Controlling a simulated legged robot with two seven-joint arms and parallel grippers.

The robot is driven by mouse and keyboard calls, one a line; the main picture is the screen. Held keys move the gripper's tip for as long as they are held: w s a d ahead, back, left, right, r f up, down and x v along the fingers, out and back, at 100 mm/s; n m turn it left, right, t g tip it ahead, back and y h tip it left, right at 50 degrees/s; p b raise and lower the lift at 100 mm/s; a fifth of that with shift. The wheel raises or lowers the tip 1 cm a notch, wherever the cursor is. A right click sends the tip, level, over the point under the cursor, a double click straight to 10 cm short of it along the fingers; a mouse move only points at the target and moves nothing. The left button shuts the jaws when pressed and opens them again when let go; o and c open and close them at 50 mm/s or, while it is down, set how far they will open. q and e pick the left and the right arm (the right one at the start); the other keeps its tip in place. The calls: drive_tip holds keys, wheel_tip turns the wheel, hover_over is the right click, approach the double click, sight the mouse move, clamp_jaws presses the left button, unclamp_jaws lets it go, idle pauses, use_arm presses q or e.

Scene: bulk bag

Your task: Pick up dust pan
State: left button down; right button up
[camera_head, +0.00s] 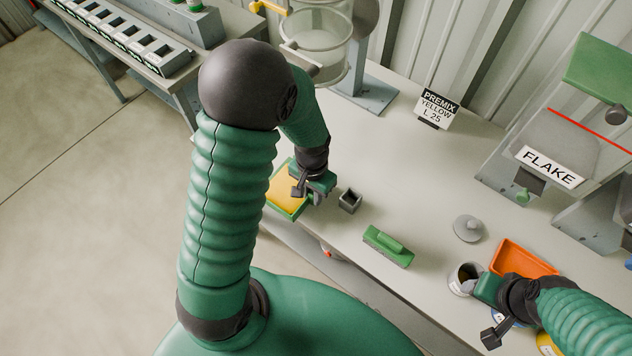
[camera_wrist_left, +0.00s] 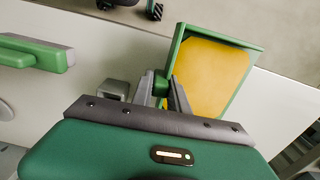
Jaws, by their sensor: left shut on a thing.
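The dust pan (camera_head: 284,193) is a green-rimmed pan with a yellow inside, at the left edge of the bench. It shows larger in the left wrist view (camera_wrist_left: 213,72). My left gripper (camera_head: 309,190) is at its right side. In the left wrist view my left gripper (camera_wrist_left: 163,90) has its two grey fingers closed on the pan's short green handle (camera_wrist_left: 161,82). I cannot tell whether the pan touches the bench. My right gripper (camera_head: 482,289) is beside a light can (camera_head: 460,281) at the lower right; its fingertips are hidden.
A small grey square cup (camera_head: 349,201) stands just right of my left gripper. A green brush (camera_head: 388,247), a grey lid (camera_head: 468,229) and an orange tray (camera_head: 526,256) lie farther right. A glass vessel stand (camera_head: 362,92) is behind. The middle bench is clear.

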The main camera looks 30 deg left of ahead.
use_arm(q)
drive_tip(key=s+d+r+b, duration=0.1)
drive_tip(key=s+d+b, duration=0.3)
drive_tip(key=s+b, duration=0.3)
drive_tip(key=s, duration=0.2)
drive_tip(key=shift+s, duration=0.3)
drive_tip(key=shift+w, duration=0.1)
idle(0.9)
